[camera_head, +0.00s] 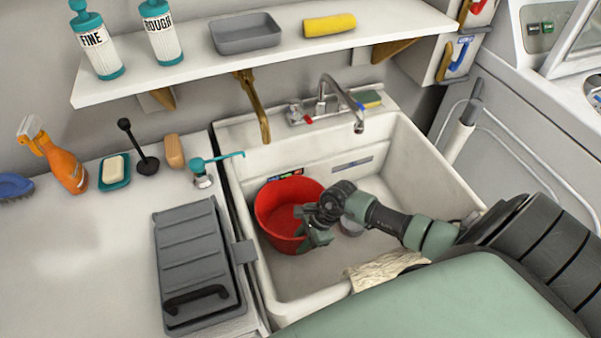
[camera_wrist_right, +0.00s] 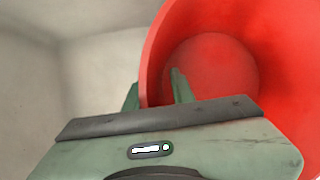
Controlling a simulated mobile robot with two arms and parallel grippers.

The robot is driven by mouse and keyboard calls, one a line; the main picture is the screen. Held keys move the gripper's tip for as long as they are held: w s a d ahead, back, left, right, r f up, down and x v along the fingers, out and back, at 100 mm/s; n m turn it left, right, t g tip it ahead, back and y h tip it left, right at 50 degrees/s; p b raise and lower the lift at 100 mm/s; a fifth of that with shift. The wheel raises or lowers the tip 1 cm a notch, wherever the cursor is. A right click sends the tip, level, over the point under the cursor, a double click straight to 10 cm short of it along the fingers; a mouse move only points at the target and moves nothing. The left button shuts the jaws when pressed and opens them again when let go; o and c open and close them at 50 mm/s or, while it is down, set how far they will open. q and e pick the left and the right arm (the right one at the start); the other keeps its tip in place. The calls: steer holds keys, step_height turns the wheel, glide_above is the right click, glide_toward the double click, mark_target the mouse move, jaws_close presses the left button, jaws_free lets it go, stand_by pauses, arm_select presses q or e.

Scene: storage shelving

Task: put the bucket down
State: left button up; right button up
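The red bucket (camera_head: 272,215) stands upright inside the white sink (camera_head: 300,285), toward its left side, and appears to rest on the sink floor. My right gripper (camera_head: 318,238) is at the bucket's right side. In the right wrist view, the bucket (camera_wrist_right: 225,60) fills the upper right. The fingers of my right gripper (camera_wrist_right: 156,92) straddle the bucket's wall, one outside and one inside. They are apart, with a gap between the wall and the inner finger. My left gripper is not in view.
A faucet (camera_head: 340,98) reaches over the sink's back edge. A beige cloth (camera_head: 385,270) hangs on the sink's front rim. A shelf (camera_head: 280,50) runs above.

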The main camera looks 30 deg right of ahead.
steer(key=v, duration=1.2)
steer(key=shift+r, duration=0.2)
